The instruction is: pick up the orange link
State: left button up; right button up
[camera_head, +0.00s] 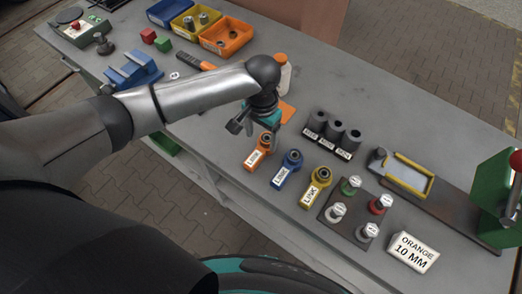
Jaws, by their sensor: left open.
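The orange link (252,158) lies on the grey workbench (330,95), with a round eye at its far end and a white label on its body. My left gripper (242,127) is open and empty, just beyond and to the left of the link's eye. The link looks apart from the fingers, though their height above the bench is hard to judge. A blue link (287,169) and a yellow link (315,187) lie to its right. My right gripper is out of view.
Blue, yellow and orange bins (226,38) are at the back. An orange-handled tool (195,60) lies behind my arm.

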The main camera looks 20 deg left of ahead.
aim_at(261, 148)
pick_arm(q)
jog(key=shift+w+a+f+b, duration=0.1)
jog(key=shift+w+f+b, duration=0.1)
jog(key=shift+f, duration=1.55)
jog(key=shift+w+a+f+b, duration=0.1)
jog(key=shift+f+b, duration=0.05)
jog(key=shift+f, duration=1.55)
jog(key=shift+c, duration=0.3)
grip_shut()
jog(key=shift+d, duration=0.1)
jog(key=shift+w+r, duration=0.1)
jog(key=shift+w, duration=0.05)
